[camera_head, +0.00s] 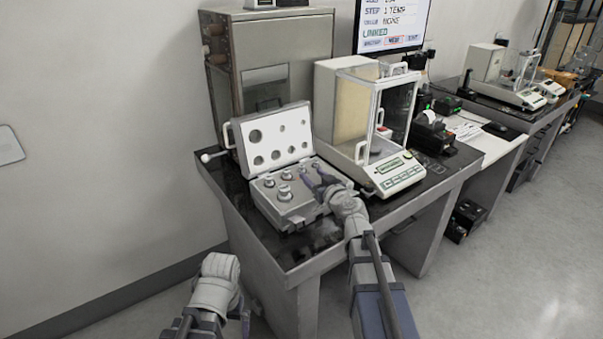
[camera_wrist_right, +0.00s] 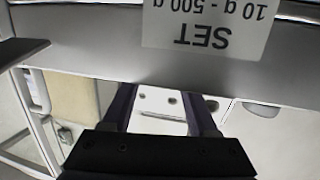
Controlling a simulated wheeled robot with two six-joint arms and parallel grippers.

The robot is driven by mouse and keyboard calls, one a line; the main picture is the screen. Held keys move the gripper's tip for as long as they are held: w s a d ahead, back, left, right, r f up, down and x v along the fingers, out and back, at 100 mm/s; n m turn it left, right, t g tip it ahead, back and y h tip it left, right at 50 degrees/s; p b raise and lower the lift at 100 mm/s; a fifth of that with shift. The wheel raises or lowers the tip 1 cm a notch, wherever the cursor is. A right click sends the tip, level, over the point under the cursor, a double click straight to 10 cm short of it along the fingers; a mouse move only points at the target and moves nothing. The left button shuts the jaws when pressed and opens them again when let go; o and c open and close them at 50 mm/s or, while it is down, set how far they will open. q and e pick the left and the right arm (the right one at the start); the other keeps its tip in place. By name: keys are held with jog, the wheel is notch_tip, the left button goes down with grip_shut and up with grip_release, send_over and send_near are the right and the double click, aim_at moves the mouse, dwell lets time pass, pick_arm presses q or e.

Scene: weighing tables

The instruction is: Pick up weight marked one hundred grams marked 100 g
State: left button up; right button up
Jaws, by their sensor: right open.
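An open grey weight case (camera_head: 297,212) stands on the near table, with several metal weights in its tray. They include a large one (camera_head: 284,193) near the front and smaller ones (camera_head: 269,182) behind. Their markings are too small to read, so I cannot tell which is 100 g. My right gripper (camera_head: 318,177) is over the right part of the case. In the wrist view my right gripper (camera_wrist_right: 162,100) shows two spread fingers with nothing between them. A case label (camera_wrist_right: 205,30) there reads upside down "SET 10 g - 500 g". My left arm shows at the bottom, without its fingers.
The case's raised lid (camera_head: 270,137) stands behind the tray. A glass-sided balance (camera_head: 395,180) stands close to the right of my right gripper. A metal cabinet (camera_head: 285,60) is behind the case. The near table's dark front strip (camera_head: 305,246) is clear.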

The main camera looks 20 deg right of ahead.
aim_at(303, 168)
jog(key=shift+a+b+x, duration=0.2)
jog(key=shift+b+x, duration=0.2)
jog(key=shift+x, duration=2.3)
jog(key=shift+s, duration=0.15)
grip_shut()
